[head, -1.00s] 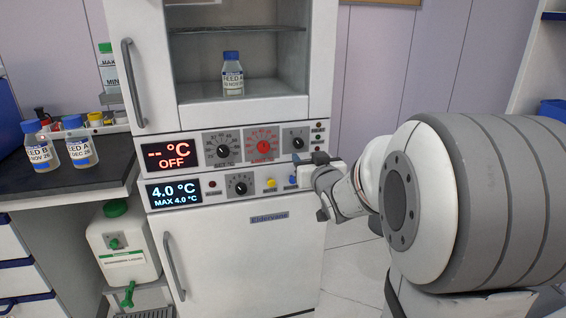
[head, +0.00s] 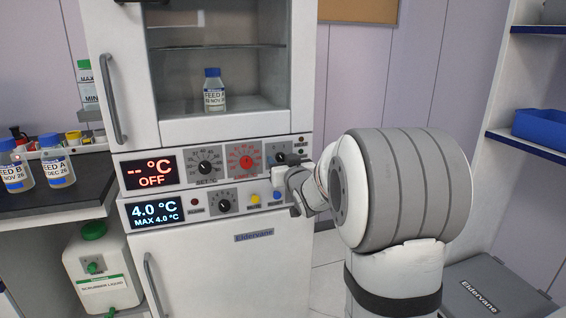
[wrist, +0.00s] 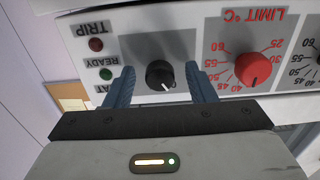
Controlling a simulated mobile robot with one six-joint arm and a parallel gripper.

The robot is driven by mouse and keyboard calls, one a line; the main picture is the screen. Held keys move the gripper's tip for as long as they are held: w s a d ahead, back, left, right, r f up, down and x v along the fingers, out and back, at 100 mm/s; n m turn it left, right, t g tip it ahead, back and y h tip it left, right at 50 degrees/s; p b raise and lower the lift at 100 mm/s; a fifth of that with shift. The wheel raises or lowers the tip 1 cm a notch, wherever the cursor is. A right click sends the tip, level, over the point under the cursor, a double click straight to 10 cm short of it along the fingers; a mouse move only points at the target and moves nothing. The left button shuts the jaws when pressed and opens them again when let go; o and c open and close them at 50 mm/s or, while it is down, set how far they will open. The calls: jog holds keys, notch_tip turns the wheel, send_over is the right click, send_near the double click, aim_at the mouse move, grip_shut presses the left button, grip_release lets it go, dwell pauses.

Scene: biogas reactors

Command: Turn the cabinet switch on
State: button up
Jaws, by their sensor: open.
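The cabinet switch is a black rotary knob (wrist: 159,75) on a grey plate, at the right end of the upper control panel (head: 117,172). Its white pointer mark is toward the "0" in the wrist view. My gripper (wrist: 160,70) is open, its two blue-grey fingers on either side of the knob. I cannot tell whether they touch it. In the head view my gripper (head: 283,166) is at the panel's right end and partly hides the knob (head: 279,158). The upper display (head: 152,173) reads "-- °C OFF" in red.
Beside the switch are a red limit knob (wrist: 253,68) and the TRIP and READY lamps (wrist: 106,74). A black set knob (head: 206,167) is further left. The lower display (head: 155,211) reads 4.0 °C. A yellow button (head: 254,199) is below the switch.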

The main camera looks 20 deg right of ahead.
jog(key=shift+c, duration=0.3)
jog(key=c, duration=0.9)
jog(key=shift+m, duration=0.3)
jog(key=m+p, duration=0.1)
jog(key=m, duration=0.4)
jog(key=m+p, duration=0.1)
jog(key=m, duration=0.5)
jog(key=shift+r+p, duration=0.1)
jog(key=shift+p, duration=0.25)
jog(key=shift+m, duration=0.3)
jog(key=o, duration=1)
jog(key=shift+c, duration=0.2)
